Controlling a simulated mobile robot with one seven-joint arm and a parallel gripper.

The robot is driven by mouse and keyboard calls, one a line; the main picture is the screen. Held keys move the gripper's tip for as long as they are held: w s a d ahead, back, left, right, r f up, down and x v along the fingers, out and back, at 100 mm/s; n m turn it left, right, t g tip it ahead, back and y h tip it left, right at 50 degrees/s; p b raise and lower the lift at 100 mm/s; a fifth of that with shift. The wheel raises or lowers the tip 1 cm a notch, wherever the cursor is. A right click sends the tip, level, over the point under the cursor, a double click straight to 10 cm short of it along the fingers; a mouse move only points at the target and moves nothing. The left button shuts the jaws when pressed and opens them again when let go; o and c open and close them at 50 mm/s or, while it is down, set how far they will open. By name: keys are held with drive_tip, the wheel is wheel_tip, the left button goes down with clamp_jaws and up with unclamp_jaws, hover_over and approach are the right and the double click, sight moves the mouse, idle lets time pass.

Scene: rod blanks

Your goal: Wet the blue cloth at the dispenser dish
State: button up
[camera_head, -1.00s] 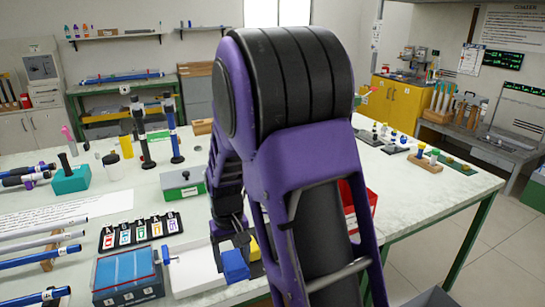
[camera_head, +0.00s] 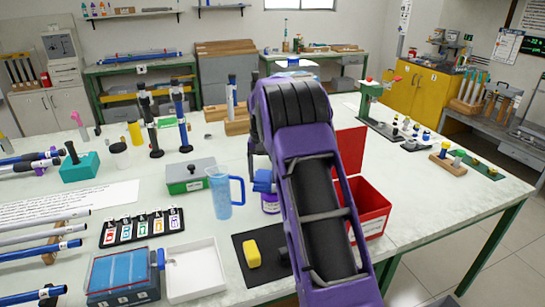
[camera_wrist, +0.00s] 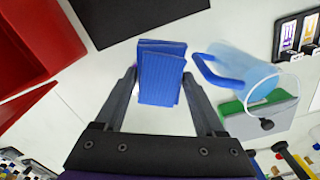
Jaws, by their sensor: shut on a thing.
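The blue cloth (camera_wrist: 162,58) is a folded block between the two fingertips of my gripper (camera_wrist: 160,78) in the wrist view. My gripper is shut on it. In the head view the cloth (camera_head: 262,181) shows just left of my purple arm, raised beside the blue jug's handle; my arm hides most of the gripper there. A small container with a purple band (camera_head: 270,204) stands below the cloth in that view, partly hidden by my arm. I cannot tell whether it is the dispenser, and I cannot make out a dish.
A translucent blue jug (camera_head: 221,196) stands close left of the cloth. A red bin (camera_head: 372,222) is right of my arm. A yellow block (camera_head: 251,253) lies on a black mat (camera_head: 250,279). A white tray (camera_head: 193,272) and a green box (camera_head: 184,184) are left.

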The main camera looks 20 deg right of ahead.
drive_tip(key=w+d+r+m, duration=0.2)
drive_tip(key=w+d, duration=0.2)
drive_tip(key=shift+d+f, duration=0.15)
drive_tip(key=shift+f, duration=1.45)
drive_tip(key=shift+d+f, duration=0.1)
drive_tip(key=shift+f, duration=1.45)
drive_tip(key=shift+f+b, duration=0.35)
drive_tip(key=shift+f, duration=0.6)
drive_tip(key=shift+r+p, duration=0.85)
drive_tip(key=shift+r, duration=2.75)
